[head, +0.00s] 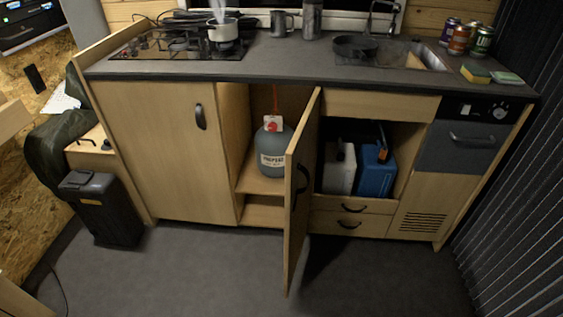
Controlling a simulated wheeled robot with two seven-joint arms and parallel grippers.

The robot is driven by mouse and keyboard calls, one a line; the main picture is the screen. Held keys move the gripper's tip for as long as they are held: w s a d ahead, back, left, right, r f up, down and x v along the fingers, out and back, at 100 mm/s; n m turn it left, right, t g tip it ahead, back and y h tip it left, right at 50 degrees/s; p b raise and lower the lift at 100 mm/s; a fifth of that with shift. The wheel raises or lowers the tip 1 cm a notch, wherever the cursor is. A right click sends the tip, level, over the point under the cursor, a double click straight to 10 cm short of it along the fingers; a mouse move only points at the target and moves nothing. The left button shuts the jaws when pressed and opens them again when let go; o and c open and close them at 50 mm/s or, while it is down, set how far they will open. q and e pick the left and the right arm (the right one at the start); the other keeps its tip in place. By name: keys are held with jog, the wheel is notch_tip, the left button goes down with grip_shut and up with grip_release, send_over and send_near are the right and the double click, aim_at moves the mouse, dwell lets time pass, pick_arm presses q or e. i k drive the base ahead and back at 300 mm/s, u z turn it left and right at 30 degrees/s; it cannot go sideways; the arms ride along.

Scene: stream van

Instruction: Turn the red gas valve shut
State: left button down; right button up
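The red gas valve (273,126) sits on top of a grey gas bottle (271,153) with a white label. The bottle stands upright on a shelf inside the open middle cupboard. A red hose rises from the valve toward the top of the cupboard. The cupboard door (300,200) is swung open toward me and stands to the right of the bottle. The valve is small, and how far it is turned cannot be told. Neither of my grippers is in the head view.
A steaming pot (223,31) stands on the hob (165,46) at the left of the worktop. A white canister (340,170) and a blue canister (374,172) fill the compartment right of the door. A black bin (100,208) stands at the left. The floor in front is clear.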

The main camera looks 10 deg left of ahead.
aim_at(272, 127)
jog(key=u, duration=1.45)
jog(key=i, duration=1.85)
jog(key=z, duration=2.05)
